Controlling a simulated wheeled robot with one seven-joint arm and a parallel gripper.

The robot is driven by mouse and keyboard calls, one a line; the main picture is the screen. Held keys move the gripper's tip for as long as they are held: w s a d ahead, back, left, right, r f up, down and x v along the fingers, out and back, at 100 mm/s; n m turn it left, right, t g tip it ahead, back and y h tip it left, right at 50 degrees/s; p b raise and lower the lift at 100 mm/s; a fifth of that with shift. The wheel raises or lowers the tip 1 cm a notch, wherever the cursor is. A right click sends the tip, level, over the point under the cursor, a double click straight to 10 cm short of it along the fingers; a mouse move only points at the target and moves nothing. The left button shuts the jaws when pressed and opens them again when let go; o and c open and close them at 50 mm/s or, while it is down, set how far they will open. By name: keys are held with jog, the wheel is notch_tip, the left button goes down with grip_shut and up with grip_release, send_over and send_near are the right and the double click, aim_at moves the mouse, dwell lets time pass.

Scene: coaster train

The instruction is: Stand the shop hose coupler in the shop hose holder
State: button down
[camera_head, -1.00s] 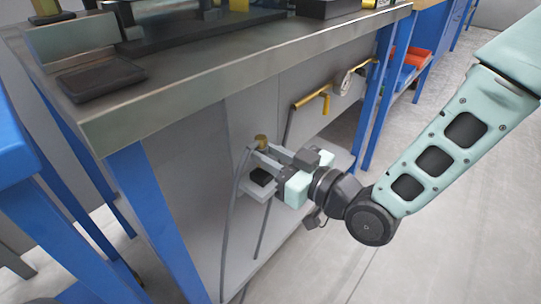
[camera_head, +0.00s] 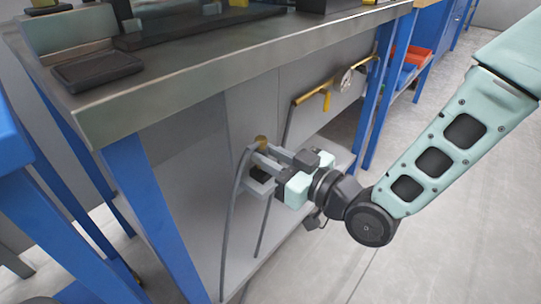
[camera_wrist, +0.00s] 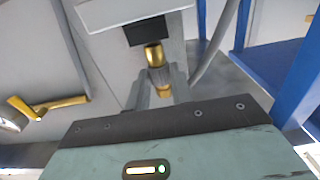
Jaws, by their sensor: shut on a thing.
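The shop hose coupler (camera_wrist: 153,57), brass with a grey ribbed sleeve, is between the two fingers of my gripper (camera_wrist: 160,80) in the wrist view. My gripper (camera_head: 258,165) is shut on it; the coupler's brass end (camera_head: 262,140) shows above the fingers in the head view. What looks like the holder, a pale grey bracket (camera_wrist: 125,12) with a dark block (camera_wrist: 147,31), lies just beyond the coupler's brass end in the wrist view. I cannot tell whether they touch. In the head view my fingers largely hide the holder.
A grey hose (camera_head: 231,215) hangs in a curve beside my gripper. A brass pipe with a handle (camera_head: 326,100) and a round gauge (camera_head: 345,80) sit on the grey panel to the right. The steel benchtop (camera_head: 190,95) overhangs above; a blue leg (camera_head: 150,215) stands left.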

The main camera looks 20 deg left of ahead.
jog(key=shift+f+b, duration=0.9)
jog(key=shift+f, duration=0.15)
jog(key=c, duration=1.1)
grip_release()
jog(key=shift+c, duration=0.2)
jog(key=shift+d, duration=0.1)
jog(key=p+v, duration=1)
jog(key=v, duration=0.7)
jog(key=shift+p, duration=0.4)
jog(key=shift+s+d, duration=0.1)
